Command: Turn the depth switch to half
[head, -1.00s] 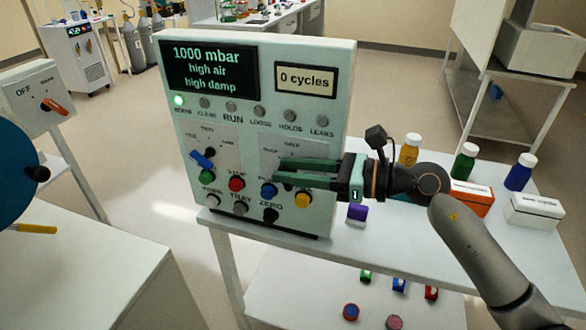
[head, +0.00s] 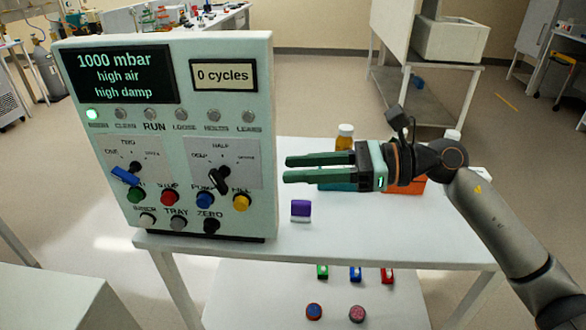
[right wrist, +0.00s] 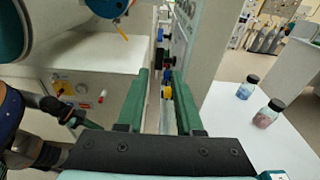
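The depth switch (head: 219,181) is the black knob on the right-hand dial of the pale green control panel (head: 262,120), in the head view. HALF is printed at the top of its dial; the side labels are too small to read surely. The knob is tilted off upright, and I cannot tell which label it points to. My right gripper (head: 286,168) is open and empty, to the right of the panel and apart from the knob. Its green fingers point left; they also show in the right wrist view (right wrist: 161,78). A dark arm part with a green tip, perhaps my left gripper (right wrist: 76,120), shows there unclearly.
A second dial with a blue handle (head: 126,175) is left of the depth switch. Coloured buttons, including a yellow one (head: 241,203), sit close below. A purple-topped block (head: 300,209) and bottles stand on the white table (head: 340,225). Open air separates gripper and panel.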

